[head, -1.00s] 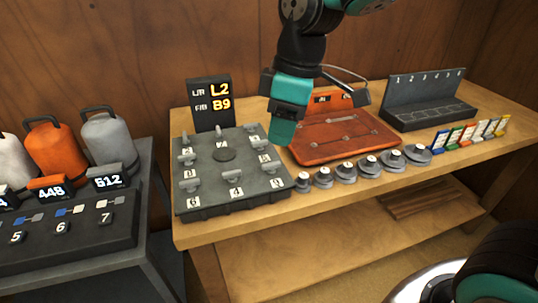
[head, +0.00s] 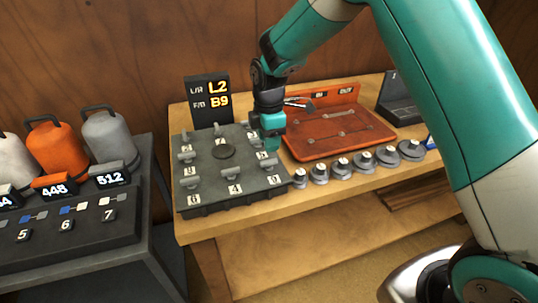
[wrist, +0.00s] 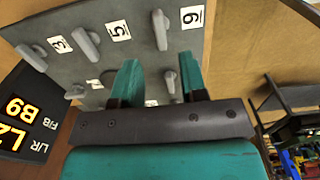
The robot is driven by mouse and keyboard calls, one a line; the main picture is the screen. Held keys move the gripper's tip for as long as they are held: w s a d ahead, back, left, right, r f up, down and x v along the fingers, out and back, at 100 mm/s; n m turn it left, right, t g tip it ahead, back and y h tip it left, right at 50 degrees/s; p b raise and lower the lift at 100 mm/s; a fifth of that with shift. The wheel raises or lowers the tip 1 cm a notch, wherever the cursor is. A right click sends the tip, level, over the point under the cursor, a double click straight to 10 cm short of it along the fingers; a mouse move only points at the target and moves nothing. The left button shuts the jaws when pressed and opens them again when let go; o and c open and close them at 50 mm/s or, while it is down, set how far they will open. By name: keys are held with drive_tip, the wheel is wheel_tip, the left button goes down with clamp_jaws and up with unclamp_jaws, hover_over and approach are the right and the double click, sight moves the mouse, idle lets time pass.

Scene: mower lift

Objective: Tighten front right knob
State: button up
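The grey knob panel (head: 212,165) stands on the left of the wooden table and carries rows of lever-like knobs. The front right knob (head: 267,163) is at its right side in the head view, just below my gripper (head: 272,143). In the wrist view my gripper (wrist: 158,82) has its two teal fingers apart with nothing held. A grey knob (wrist: 170,82) shows beyond the gap, near the right finger; I cannot tell which knob it is. The gripper body hides the nearest part of the panel.
A display (head: 207,101) reading L2 and B9 stands behind the panel. An orange-red tray (head: 335,132) lies to the right, with several round grey weights (head: 341,167) in front of it. A dark stand (head: 60,235) with canisters is at the left.

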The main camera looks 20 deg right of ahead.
sight(269, 160)
wheel_tip(269, 160, down, 7)
drive_tip(key=shift+r+p, duration=0.1)
drive_tip(key=shift+p, duration=0.45)
clamp_jaws()
